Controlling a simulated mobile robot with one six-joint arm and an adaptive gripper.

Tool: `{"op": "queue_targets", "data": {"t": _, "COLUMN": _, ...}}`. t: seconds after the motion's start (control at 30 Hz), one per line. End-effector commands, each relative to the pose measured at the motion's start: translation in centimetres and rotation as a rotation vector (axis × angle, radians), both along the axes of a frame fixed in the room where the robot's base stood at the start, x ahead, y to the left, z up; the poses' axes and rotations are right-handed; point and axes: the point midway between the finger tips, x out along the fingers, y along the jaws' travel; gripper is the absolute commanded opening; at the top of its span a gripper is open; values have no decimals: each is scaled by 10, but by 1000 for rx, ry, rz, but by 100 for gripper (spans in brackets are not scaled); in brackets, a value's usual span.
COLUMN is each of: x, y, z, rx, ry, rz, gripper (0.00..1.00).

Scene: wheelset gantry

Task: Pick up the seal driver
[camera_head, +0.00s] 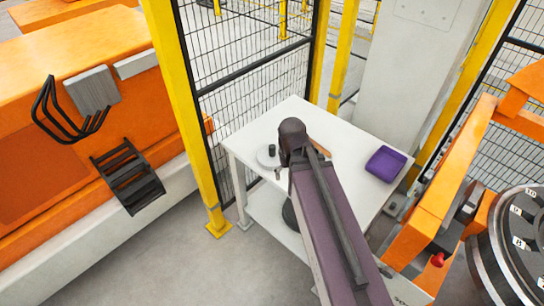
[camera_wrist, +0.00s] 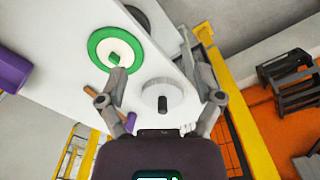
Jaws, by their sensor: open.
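A pale grey disc with a dark upright handle (camera_wrist: 163,104), which looks like the seal driver, lies on the white table (camera_wrist: 75,85). In the wrist view it appears between my gripper's (camera_wrist: 167,87) two spread fingers. My gripper is open and empty, and I see no contact with the disc. In the head view the disc (camera_head: 265,158) with its dark handle shows just left of my arm's end. My arm hides most of the gripper there. A green ring with a white centre and green knob (camera_wrist: 114,58) lies beyond the left finger.
A purple tray (camera_head: 386,164) sits at the table's right side; it also shows in the wrist view (camera_wrist: 12,72). A thin brown item (camera_head: 320,147) lies beside my arm. Yellow posts (camera_head: 185,100) and black mesh fencing (camera_head: 250,80) stand close behind and left of the table.

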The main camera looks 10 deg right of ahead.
Motion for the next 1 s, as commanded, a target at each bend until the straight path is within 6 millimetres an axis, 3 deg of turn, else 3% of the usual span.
{"op": "queue_targets", "data": {"t": 0.27, "x": 77, "y": 0, "z": -11, "rx": 0, "ry": 0, "rz": 99, "gripper": 85}}
{"op": "queue_targets", "data": {"t": 0.5, "x": 169, "y": 1, "z": -24, "rx": 1, "ry": 0, "rz": 244, "gripper": 85}}
{"op": "queue_targets", "data": {"t": 0.7, "x": 237, "y": 1, "z": -33, "rx": 1, "ry": -1, "rz": 358, "gripper": 85}}
{"op": "queue_targets", "data": {"t": 0.83, "x": 265, "y": 2, "z": -36, "rx": 1, "ry": -1, "rz": 410, "gripper": 85}}
{"op": "queue_targets", "data": {"t": 1.0, "x": 282, "y": 2, "z": -38, "rx": 1, "ry": 0, "rz": 445, "gripper": 85}}
